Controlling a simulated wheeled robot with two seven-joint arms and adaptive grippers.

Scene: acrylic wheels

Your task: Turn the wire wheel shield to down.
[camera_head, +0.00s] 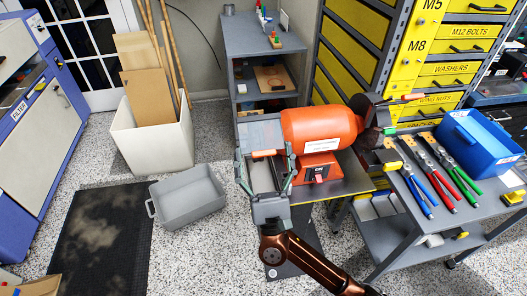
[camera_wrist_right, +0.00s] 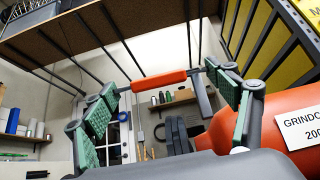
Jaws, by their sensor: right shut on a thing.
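The orange bench grinder (camera_head: 320,128) sits on a stand in the middle of the head view; its labelled housing (camera_wrist_right: 290,125) shows at the right of the wrist view. The wire wheel shield (camera_head: 260,134) is a pale see-through panel at the grinder's left end, with an orange bar (camera_head: 265,153) along its near side. My right gripper (camera_head: 265,165) reaches up to the shield from the near side, its fingers spread wide at the two sides and closed on it. In the wrist view the orange bar (camera_wrist_right: 159,80) lies between the green finger pads. The wire wheel is hidden. My left gripper is out of view.
A grey bin (camera_head: 187,200) stands on the floor to the left. A cart (camera_head: 385,222) with pliers and a blue box (camera_head: 478,140) stands close on the right. Grey shelves (camera_head: 262,40) and yellow drawers (camera_head: 357,60) stand behind the grinder.

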